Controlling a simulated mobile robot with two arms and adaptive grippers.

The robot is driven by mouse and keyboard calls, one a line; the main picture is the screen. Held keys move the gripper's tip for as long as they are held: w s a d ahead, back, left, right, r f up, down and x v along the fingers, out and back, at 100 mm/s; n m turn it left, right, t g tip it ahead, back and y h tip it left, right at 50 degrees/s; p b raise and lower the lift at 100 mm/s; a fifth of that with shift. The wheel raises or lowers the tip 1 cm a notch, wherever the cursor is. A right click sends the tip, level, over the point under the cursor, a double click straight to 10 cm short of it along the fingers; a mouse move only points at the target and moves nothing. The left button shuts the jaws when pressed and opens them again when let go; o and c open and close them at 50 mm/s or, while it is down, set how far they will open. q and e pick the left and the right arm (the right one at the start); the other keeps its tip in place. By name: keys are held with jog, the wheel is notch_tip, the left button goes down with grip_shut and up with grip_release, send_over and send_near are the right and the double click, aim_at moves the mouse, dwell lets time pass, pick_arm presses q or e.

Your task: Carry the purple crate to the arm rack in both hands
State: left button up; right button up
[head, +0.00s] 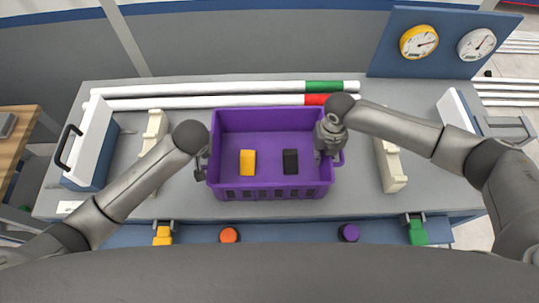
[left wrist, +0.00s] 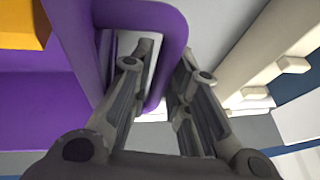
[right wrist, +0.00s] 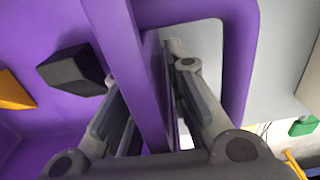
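The purple crate (head: 240,193) stands upright on the grey bench (head: 185,205), with a yellow block (head: 247,162) and a black block (head: 290,161) inside. My left gripper (head: 202,166) is at the crate's left handle. In the left wrist view its open fingers (left wrist: 179,62) straddle the handle bar (left wrist: 176,40), with a gap visible. My right gripper (head: 328,150) is at the right handle. The arm hides part of that end.
Cream notched supports (head: 155,135) (head: 390,165) stand left and right of the crate; I cannot tell whether they are the arm rack. White pipes with green (head: 325,86) and red (head: 316,99) ends lie behind. A gauge panel (head: 447,40) stands at the back right.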

pick_arm(q)
grip_shut()
pick_arm(e)
grip_shut()
pick_arm(q)
jog(key=shift+r, duration=0.15)
pick_arm(e)
jog(key=shift+r, duration=0.15)
